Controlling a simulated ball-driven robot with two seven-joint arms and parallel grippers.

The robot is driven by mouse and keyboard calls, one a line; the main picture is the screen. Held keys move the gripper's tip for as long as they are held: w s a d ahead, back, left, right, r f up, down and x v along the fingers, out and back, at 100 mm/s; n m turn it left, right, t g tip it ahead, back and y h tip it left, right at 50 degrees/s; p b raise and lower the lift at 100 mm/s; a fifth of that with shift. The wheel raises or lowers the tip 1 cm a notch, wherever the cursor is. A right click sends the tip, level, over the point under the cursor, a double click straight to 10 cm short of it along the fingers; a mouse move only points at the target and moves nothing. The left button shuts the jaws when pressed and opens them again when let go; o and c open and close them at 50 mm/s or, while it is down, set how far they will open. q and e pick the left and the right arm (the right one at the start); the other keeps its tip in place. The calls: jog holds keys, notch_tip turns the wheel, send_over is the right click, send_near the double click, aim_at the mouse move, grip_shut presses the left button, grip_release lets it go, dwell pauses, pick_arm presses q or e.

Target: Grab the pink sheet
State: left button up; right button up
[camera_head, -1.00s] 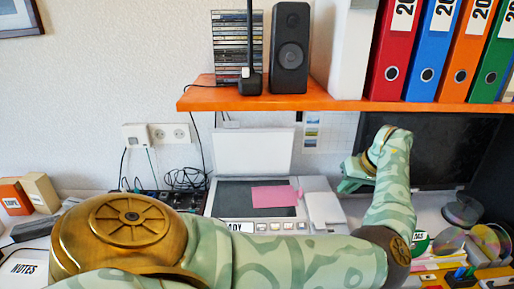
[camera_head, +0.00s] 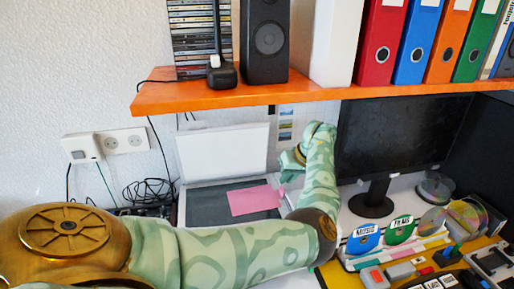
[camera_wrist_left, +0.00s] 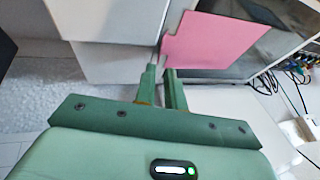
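The pink sheet (camera_head: 254,200) lies on the dark glass of a scanner whose pale lid stands open. In the left wrist view the pink sheet (camera_wrist_left: 215,40) is just beyond my fingertips, with a small tab on the edge near them. My left gripper (camera_head: 288,172) is at the scanner's right side in the head view, close to the sheet's right edge. In the wrist view my left gripper (camera_wrist_left: 161,72) has a narrow gap between its fingers, and I see nothing held there. Whether a finger touches the sheet I cannot tell. My right gripper is out of view.
An orange shelf (camera_head: 290,92) with binders and a speaker (camera_head: 266,42) hangs above. A black monitor (camera_head: 395,135) stands right of my arm. Disc holders and discs (camera_head: 465,220) crowd the right of the desk. Cables (camera_head: 150,190) lie left of the scanner (camera_head: 195,207).

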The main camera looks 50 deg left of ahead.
aim_at(282, 187)
pick_arm(q)
jog(key=b+x, duration=0.1)
jog(key=x, duration=0.3)
jog(key=shift+d+f, duration=0.15)
jog(key=shift+f, duration=0.15)
jog(key=shift+c, duration=0.3)
grip_shut()
